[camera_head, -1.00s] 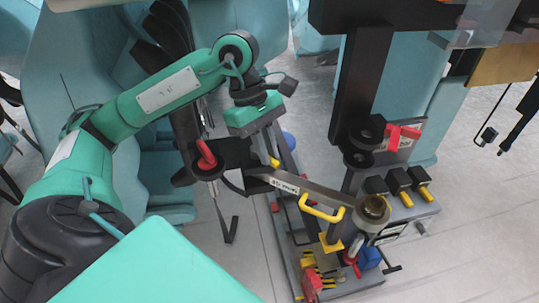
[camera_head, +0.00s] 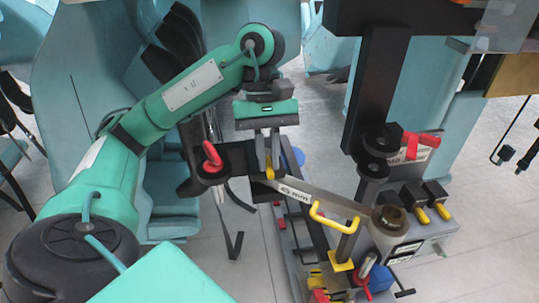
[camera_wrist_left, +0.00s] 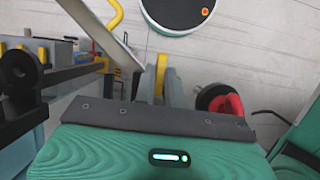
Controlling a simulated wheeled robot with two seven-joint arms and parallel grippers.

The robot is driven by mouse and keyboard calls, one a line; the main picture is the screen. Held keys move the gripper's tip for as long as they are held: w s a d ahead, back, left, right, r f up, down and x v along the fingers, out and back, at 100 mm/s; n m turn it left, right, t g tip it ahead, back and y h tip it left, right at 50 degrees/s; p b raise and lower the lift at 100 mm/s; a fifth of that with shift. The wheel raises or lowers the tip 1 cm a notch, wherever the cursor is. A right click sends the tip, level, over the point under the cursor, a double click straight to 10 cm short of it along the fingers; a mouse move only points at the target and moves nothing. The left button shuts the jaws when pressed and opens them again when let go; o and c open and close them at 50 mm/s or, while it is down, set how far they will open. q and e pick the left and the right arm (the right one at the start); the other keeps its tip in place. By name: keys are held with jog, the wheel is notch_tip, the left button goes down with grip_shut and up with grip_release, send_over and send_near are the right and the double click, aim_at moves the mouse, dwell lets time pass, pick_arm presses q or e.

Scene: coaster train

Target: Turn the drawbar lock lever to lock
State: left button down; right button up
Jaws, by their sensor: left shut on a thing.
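The grey drawbar (camera_head: 340,205), with a yellow handle (camera_head: 333,221) on it, runs from a black coupler (camera_head: 238,157) to a round brown-topped pivot (camera_head: 390,219) at the right. A small yellow lever (camera_head: 269,170) stands at the drawbar's left end and appears to be the lock lever. My left gripper (camera_head: 267,160) reaches down from above and is shut on this lever. In the left wrist view the yellow lever (camera_wrist_left: 160,75) shows between the two fingers. The lever's base is hidden. My right gripper is not in view.
A red handle (camera_head: 212,157) stands on the coupler, close left of my gripper; it also shows in the left wrist view (camera_wrist_left: 228,105). A black post (camera_head: 378,90) and another red lever (camera_head: 422,140) stand to the right. Teal seats (camera_head: 85,110) are behind my left arm.

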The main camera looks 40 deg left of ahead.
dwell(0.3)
pick_arm(q)
jog(key=c, duration=1.5)
grip_release()
jog(key=shift+o, duration=0.2)
